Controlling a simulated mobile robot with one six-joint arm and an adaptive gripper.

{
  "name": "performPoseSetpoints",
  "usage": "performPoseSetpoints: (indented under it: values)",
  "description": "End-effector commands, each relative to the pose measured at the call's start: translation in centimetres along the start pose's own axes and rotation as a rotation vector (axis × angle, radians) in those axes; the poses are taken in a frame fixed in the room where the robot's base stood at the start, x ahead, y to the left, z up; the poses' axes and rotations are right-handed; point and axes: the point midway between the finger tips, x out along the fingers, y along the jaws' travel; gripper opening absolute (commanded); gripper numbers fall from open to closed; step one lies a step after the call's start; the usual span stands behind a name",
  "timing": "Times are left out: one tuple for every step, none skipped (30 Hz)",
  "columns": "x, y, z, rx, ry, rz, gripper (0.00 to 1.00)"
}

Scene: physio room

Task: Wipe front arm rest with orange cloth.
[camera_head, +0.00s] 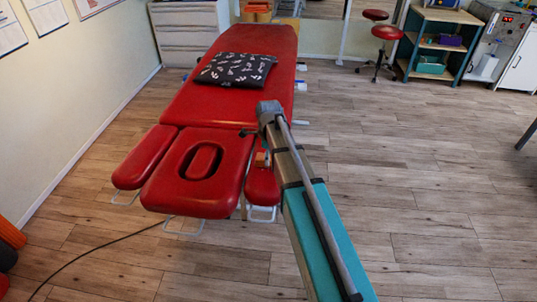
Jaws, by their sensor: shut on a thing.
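The red treatment table has two padded arm rests beside its face-hole head section. One red arm rest (146,157) is on the left; the other red arm rest (262,188) is on the right, partly covered by my arm. A small orange cloth (262,159) shows just above the right arm rest's far part. My gripper (264,150) is shut on the orange cloth there; its fingers are mostly hidden by my arm. I cannot tell whether the cloth touches the pad.
The head section (164,190) lies left of the right arm rest. A dark patterned cushion (235,69) rests on the table (190,105). A black cable (95,254) runs over the floor at the lower left.

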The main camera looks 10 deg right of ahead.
Motion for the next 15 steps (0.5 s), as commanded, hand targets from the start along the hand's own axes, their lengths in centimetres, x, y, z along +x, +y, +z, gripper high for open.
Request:
performPoseSetpoints:
  values:
    - [0.13, 0.45, -0.02, -0.001, 0.0, 0.005, 0.35]
    - [0.14, 0.48, -0.02, -0.001, 0.0, 0.005, 0.35]
    - [0.15, 0.51, -0.01, -0.001, 0.0, 0.006, 0.35]
    - [0.15, 0.51, -0.01, -0.001, 0.0, 0.006, 0.35]
    - [0.16, 0.51, -0.01, -0.001, 0.0, 0.006, 0.35]
    - [0.16, 0.52, -0.01, -0.001, 0.0, 0.007, 0.36]
    - [0.17, 0.52, 0.0, -0.001, 0.0, 0.007, 0.36]
    - [0.17, 0.53, -0.01, -0.001, 0.0, 0.007, 0.36]
    - [0.17, 0.54, -0.01, -0.001, 0.0, 0.007, 0.36]
    - [0.17, 0.56, -0.01, -0.001, 0.0, 0.008, 0.36]
    - [0.18, 0.57, -0.01, -0.001, 0.0, 0.008, 0.36]
    - [0.17, 0.62, -0.02, -0.001, 0.0, 0.008, 0.36]
    - [0.17, 0.68, -0.02, -0.001, 0.0, 0.008, 0.36]
    - [0.16, 0.76, -0.02, -0.001, 0.0, 0.008, 0.35]
    - [0.15, 0.9, -0.03, -0.001, 0.0, 0.008, 0.35]
